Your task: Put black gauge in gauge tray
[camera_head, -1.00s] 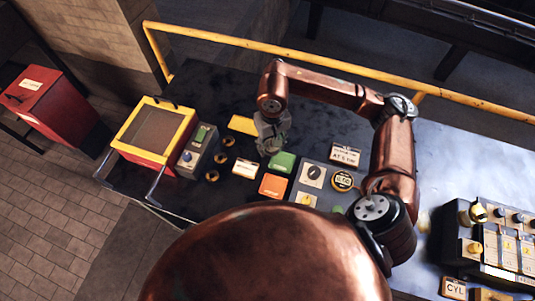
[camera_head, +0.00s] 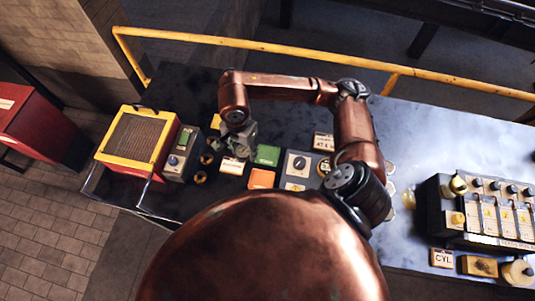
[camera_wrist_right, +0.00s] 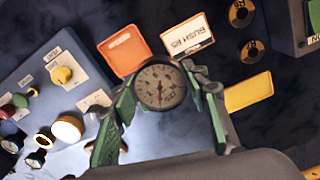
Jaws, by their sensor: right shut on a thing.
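My right gripper (camera_head: 240,150) hangs over the bench, close behind a white label card. In the right wrist view, its two green-edged fingers (camera_wrist_right: 168,112) are shut on a round gauge (camera_wrist_right: 159,87). The gauge has a pale grey dial, a dark rim and a needle, and its face is towards the wrist camera. In the head view the gripper hides the gauge. I cannot pick out a gauge tray for certain. My left gripper is not in view.
A green pad (camera_head: 267,155), an orange pad (camera_head: 261,179) and a grey panel (camera_head: 297,172) lie right of the gripper. Brass rings (camera_head: 206,159), a grey box (camera_head: 181,153) and a yellow-rimmed red crate (camera_head: 164,152) are left. A yellow rail (camera_head: 270,46) runs behind.

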